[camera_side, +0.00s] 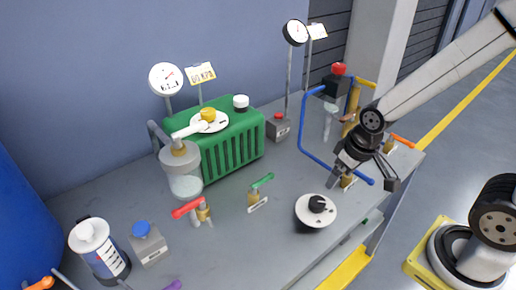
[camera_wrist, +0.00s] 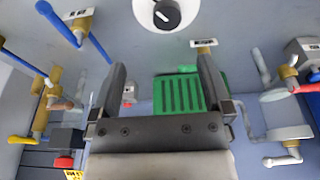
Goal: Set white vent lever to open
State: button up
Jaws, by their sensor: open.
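The white vent lever (camera_side: 188,130) sits on top of the grey-capped clear pot (camera_side: 183,173), left of centre in the side view. It points right and slightly up, toward the green radiator (camera_side: 232,147). In the wrist view the white lever (camera_wrist: 283,162) lies at the lower right, below a brass valve body and the grey cap (camera_wrist: 290,132). My gripper (camera_side: 362,180) is open and empty, at the right of the bench above the blue lever (camera_side: 362,177), far from the white lever. In the wrist view my gripper (camera_wrist: 162,78) shows its two fingers wide apart.
A red lever (camera_side: 187,208), a green lever (camera_side: 262,181) and a black knob (camera_side: 318,205) stand on the bench between. Gauges on posts (camera_side: 166,78) rise behind.

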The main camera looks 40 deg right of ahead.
jog(key=shift+c, duration=0.2)
jog(key=c, duration=0.4)
jog(key=shift+w+r, duration=0.1)
jog(key=shift+w, duration=0.05)
jog(key=shift+c, duration=0.3)
jog(key=n, duration=1.8)
send_near(193, 126)
jog(key=f, duration=0.1)
jog(key=shift+w, duration=0.25)
jog(key=shift+f, duration=0.1)
jog(key=shift+x, duration=3.9)
